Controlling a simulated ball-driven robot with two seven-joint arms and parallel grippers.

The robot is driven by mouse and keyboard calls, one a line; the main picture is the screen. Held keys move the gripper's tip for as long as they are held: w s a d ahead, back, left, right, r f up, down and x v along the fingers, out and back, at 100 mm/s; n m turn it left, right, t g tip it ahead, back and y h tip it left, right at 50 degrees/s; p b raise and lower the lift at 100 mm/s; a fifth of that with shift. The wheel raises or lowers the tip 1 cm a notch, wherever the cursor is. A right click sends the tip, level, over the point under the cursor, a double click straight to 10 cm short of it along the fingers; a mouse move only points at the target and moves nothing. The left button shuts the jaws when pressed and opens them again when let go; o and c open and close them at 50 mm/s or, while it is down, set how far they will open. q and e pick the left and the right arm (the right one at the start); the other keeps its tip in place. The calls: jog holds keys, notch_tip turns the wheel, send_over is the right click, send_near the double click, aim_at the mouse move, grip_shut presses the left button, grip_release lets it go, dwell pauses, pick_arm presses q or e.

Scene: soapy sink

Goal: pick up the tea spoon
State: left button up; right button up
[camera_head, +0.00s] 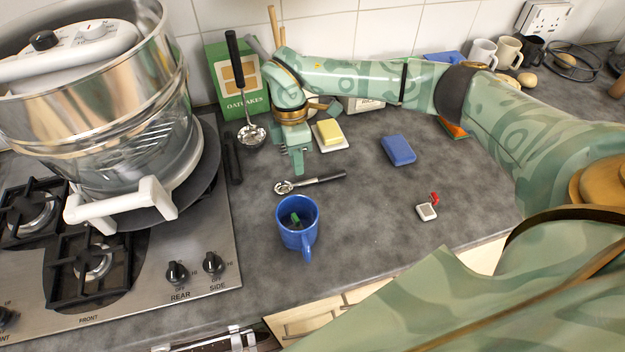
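A spoon with a black handle and a shiny metal bowl (285,187), which I take as the tea spoon, lies flat on the grey worktop behind the blue mug. Its handle (328,178) points right and slightly back. My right gripper (298,169) points down just behind the spoon, near its bowl end, and seems apart from it. The fingers overlap in this view, so I cannot tell whether they are open. My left gripper is not in view.
A blue mug (297,222) with something green inside stands in front of the spoon. A ladle (251,135) is by the oatcakes box (219,70).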

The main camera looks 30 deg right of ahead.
aim_at(301, 182)
jog(key=f, duration=0.3)
jog(key=s+f, duration=0.1)
jog(key=shift+d+f+b, duration=0.1)
jog(key=shift+f+b, duration=0.25)
jog(key=shift+f, duration=0.05)
grip_shut()
jog(key=shift+r, duration=0.1)
